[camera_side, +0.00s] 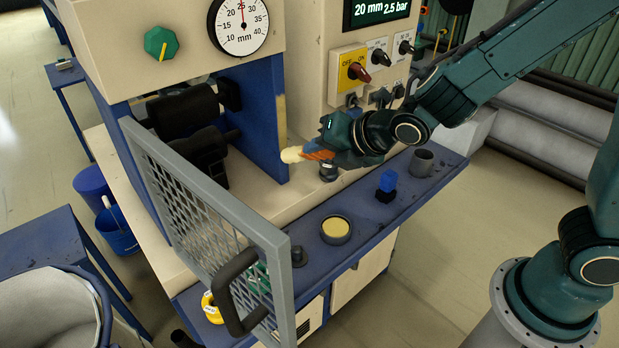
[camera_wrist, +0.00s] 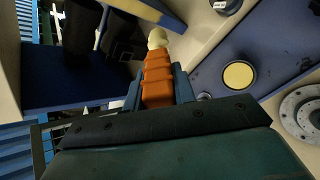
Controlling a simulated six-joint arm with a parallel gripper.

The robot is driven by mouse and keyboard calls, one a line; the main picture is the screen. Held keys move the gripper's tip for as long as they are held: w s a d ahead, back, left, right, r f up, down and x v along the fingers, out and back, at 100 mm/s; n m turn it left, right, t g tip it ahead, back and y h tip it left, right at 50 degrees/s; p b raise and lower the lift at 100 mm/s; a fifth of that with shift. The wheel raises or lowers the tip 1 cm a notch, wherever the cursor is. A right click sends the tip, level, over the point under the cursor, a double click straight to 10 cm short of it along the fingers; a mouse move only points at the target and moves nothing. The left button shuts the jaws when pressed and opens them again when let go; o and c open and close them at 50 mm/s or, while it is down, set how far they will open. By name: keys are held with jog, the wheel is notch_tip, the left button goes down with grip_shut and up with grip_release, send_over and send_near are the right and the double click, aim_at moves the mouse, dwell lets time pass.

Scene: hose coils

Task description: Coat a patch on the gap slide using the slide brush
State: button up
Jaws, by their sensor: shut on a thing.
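My gripper (camera_side: 333,147) is shut on the orange handle of the slide brush (camera_side: 291,155). The brush's cream tip points left, close to the front edge of a blue upright panel (camera_side: 270,135) on the machine. A pale yellowish strip (camera_side: 281,115) shows on that edge, which appears to be the gap slide; I cannot tell whether the tip touches it. In the wrist view, the brush (camera_wrist: 158,75) stands between the fingers with its tip pointing away. A round tin with pale yellow content (camera_side: 336,228) sits on the blue shelf; it also shows in the wrist view (camera_wrist: 239,75).
A mesh guard (camera_side: 215,205) stands open at the left front, with black rollers (camera_side: 200,135) behind it. A control panel (camera_side: 360,68) stands behind my gripper.

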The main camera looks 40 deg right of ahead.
jog(key=shift+s, duration=1.4)
jog(key=shift+d, duration=0.1)
